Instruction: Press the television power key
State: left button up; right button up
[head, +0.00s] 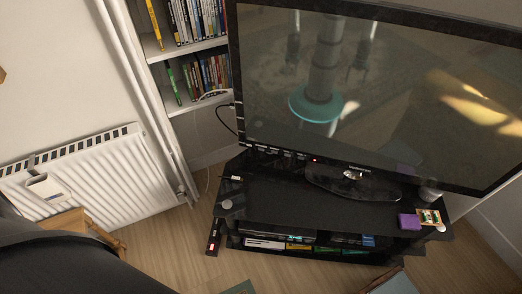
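The television (375,95) stands on a black glass stand (265,200), with its dark screen facing me. A small red light (316,160) shows on its lower bezel. I cannot make out a power key; the bezel detail is too small to tell. The screen reflects a column and a round teal base. Neither of my grippers shows directly in the head view.
A shelf of DVDs (205,75) stands behind left, beside a white radiator (95,180). A purple box (409,222) lies on the stand's right end. A dark, curved object (60,260) fills the lower left. Wooden floor (190,250) shows before the stand.

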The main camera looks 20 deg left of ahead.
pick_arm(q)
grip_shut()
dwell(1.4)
